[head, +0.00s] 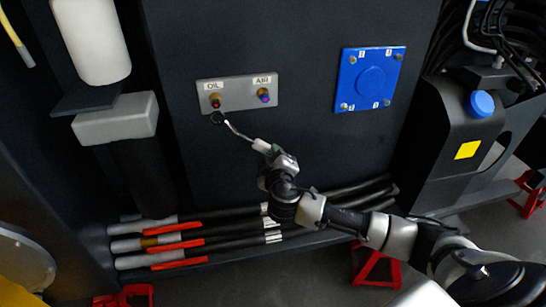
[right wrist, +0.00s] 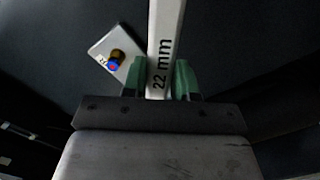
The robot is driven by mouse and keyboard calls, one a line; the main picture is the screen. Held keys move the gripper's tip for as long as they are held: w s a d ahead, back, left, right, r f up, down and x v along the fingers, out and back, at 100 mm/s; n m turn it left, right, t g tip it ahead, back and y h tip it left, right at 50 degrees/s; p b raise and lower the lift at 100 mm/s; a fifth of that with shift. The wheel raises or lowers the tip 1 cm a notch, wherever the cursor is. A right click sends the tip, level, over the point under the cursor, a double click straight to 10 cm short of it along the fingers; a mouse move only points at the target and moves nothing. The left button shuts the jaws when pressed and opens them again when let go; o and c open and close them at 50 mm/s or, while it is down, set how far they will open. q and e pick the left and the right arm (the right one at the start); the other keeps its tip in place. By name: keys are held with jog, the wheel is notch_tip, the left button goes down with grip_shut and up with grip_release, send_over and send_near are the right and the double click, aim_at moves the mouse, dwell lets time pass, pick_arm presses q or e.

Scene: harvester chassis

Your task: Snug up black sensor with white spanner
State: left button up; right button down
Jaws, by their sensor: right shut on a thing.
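The white spanner (head: 238,132) is held by my right gripper (head: 269,150) in front of the dark chassis wall. In the right wrist view the green fingers of the gripper (right wrist: 160,82) are shut on the spanner's handle (right wrist: 167,35), which is marked "22 mm". A small dark round part, seemingly the black sensor (head: 216,118), sits on the wall just below the OIL fitting. The spanner's far end reaches its right side; I cannot tell if the jaw is seated around it. The far end is out of the wrist view. My left gripper is not seen.
A grey plate (head: 237,83) with OIL (head: 215,100) and AIR (head: 263,95) fittings is just above the spanner. A blue cover plate (head: 371,80) is to the right. Hoses with red sleeves (head: 178,242) run along below. The wall between is clear.

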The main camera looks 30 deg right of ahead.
jog(key=b+x, duration=0.1)
jog(key=x, duration=0.3)
jog(key=shift+w+r+b, duration=0.1)
jog(key=shift+w+b, duration=0.25)
jog(key=shift+b, duration=0.05)
jog(key=shift+r, duration=0.1)
dwell(0.3)
jog(key=shift+w+d, duration=0.1)
jog(key=shift+w, duration=0.2)
dwell(0.5)
jog(key=shift+b+x, duration=0.55)
jog(key=shift+x, duration=0.35)
